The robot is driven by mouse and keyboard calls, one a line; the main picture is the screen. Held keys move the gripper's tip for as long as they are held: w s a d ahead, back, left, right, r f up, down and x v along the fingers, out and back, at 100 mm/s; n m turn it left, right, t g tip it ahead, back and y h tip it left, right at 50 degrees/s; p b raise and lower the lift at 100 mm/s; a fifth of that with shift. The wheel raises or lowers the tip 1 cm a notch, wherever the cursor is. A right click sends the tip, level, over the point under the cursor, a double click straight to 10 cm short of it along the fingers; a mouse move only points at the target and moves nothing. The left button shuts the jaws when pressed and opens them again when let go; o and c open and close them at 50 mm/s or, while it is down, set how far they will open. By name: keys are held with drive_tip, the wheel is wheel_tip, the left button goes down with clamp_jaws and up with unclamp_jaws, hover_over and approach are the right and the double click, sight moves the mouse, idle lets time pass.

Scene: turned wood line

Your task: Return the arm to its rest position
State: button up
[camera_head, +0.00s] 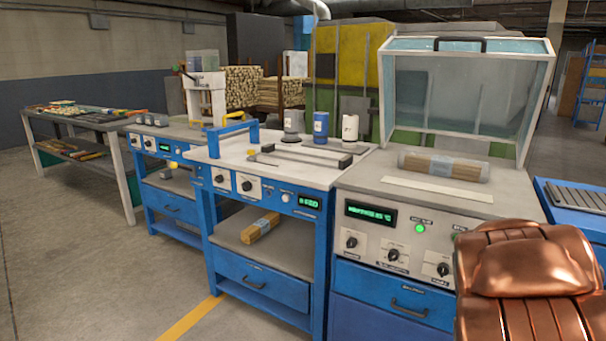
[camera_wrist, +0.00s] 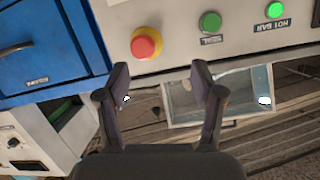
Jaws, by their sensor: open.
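My gripper (camera_wrist: 161,82) shows in the wrist view with its two dark fingers spread apart and nothing between them. Its fingertips point toward a pale control panel (camera_wrist: 175,45), which appears rotated in the picture. The panel carries a red button on a yellow collar (camera_wrist: 146,44), a green button (camera_wrist: 210,22) and a lit green lamp (camera_wrist: 275,10). I cannot tell how far the fingertips are from the panel. In the head view my gripper does not show.
In the head view, a bench (camera_head: 440,207) with a raised clear lid (camera_head: 455,95) holds a wrapped dowel bundle (camera_head: 443,166). Left of it stand a blue workbench (camera_head: 220,172) and a long table (camera_head: 128,190). Open concrete floor (camera_head: 90,270) lies at the left.

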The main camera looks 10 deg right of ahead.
drive_tip(key=s+a+r+n+g+y+p, duration=0.2)
drive_tip(key=s+a+r+g+y+p, duration=0.15)
drive_tip(key=s+a+p, duration=0.55)
drive_tip(key=s+a+r+n+g+y+p, duration=0.3)
drive_tip(key=s+a+r+g+p, duration=0.15)
drive_tip(key=a, duration=0.95)
drive_tip(key=s+a+r+n+g+y+p, duration=0.1)
drive_tip(key=s+a+r+p, duration=0.3)
drive_tip(key=s, duration=0.6)
drive_tip(key=s+a+r+n+g+y+p, duration=0.1)
drive_tip(key=s+a+r+n+g+p, duration=0.3)
drive_tip(key=s, duration=0.6)
wheel_tip(320, 180, up, 2)
drive_tip(key=a+p, duration=0.1)
drive_tip(key=a, duration=0.2)
drive_tip(key=shift+g+y, duration=0.3)
drive_tip(key=shift+y, duration=0.05)
